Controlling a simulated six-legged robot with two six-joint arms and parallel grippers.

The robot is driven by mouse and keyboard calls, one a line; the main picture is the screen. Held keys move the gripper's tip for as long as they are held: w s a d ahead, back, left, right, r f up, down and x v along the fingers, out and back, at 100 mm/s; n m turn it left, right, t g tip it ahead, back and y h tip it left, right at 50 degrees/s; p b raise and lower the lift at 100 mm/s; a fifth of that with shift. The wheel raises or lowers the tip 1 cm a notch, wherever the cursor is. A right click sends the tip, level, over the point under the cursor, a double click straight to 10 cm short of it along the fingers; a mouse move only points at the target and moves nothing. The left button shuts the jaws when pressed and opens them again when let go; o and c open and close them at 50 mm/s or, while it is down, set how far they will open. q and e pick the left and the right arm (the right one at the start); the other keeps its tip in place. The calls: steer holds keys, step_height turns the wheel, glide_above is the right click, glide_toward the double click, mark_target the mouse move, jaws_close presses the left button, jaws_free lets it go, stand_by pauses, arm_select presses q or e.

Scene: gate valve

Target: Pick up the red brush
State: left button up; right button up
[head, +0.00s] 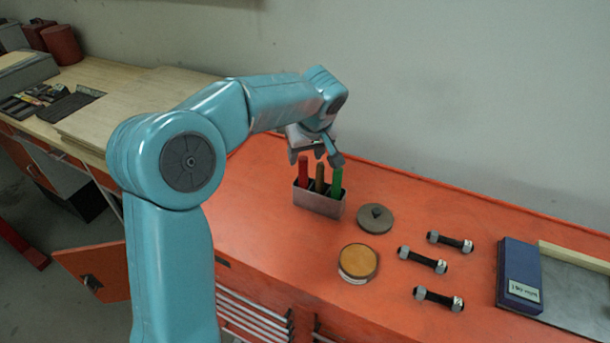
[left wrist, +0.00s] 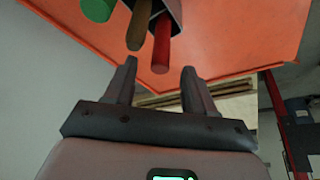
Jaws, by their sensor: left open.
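The red brush (head: 303,171) stands upright in a grey metal holder (head: 318,204) on the orange bench top, leftmost of three handles. A brown handle (head: 320,176) and a green handle (head: 336,179) stand beside it. My left gripper (head: 315,157) is open above the holder, pointing down. In the left wrist view the red handle (left wrist: 162,42) points towards the space between the open fingertips (left wrist: 159,69), with its end near them. No finger visibly touches it. The brush's lower part is hidden inside the holder. My right gripper is not in view.
On the orange bench (head: 260,200), a grey round lid (head: 375,219), a tan-topped round tin (head: 358,262), three bolts (head: 423,260) and a blue box (head: 519,274) lie to the right of the holder. A grey wall (head: 460,100) rises behind the bench.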

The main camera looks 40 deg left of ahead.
mark_target(304, 159)
arm_select(q)
steer(key=p+x, duration=0.1)
steer(key=x, duration=0.4)
steer(key=shift+a+f, duration=0.2)
steer(key=shift+a, duration=0.05)
steer(key=shift+w+f, duration=0.15)
steer(key=shift+f, duration=0.1)
steer(key=c, duration=0.3)
jaws_close()
